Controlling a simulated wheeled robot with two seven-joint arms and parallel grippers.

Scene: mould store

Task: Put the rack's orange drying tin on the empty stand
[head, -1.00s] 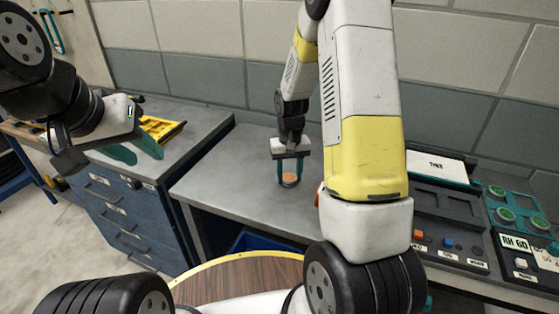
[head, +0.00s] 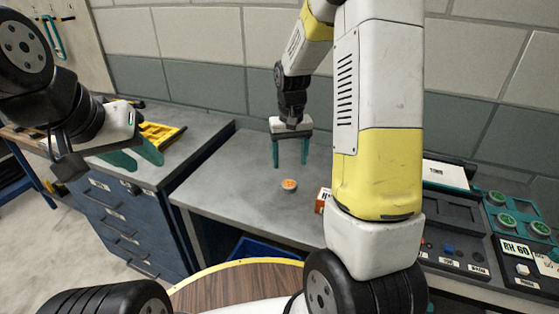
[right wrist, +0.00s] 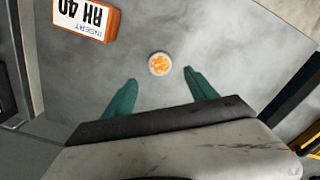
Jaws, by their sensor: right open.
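The orange drying tin (head: 289,185), a small round cup with a pale rim and orange filling, rests on the grey bench top. The right wrist view shows it from above (right wrist: 159,63); whether a low stand lies under it I cannot tell. My right gripper (head: 290,165) is open and empty, behind and above the tin, clear of it. Its two teal fingers (right wrist: 160,85) are spread below the tin in the right wrist view. My left gripper (head: 148,164) is over the blue cabinet at left, its teal fingers apart with nothing between them.
An orange-and-white box (head: 323,200) labelled RH 40 (right wrist: 86,18) stands near the tin, partly behind my right arm. At right are a dark unit (head: 447,212) and a teal holder with green tins (head: 507,214). A yellow tray (head: 162,135) lies on the cabinet (head: 120,215).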

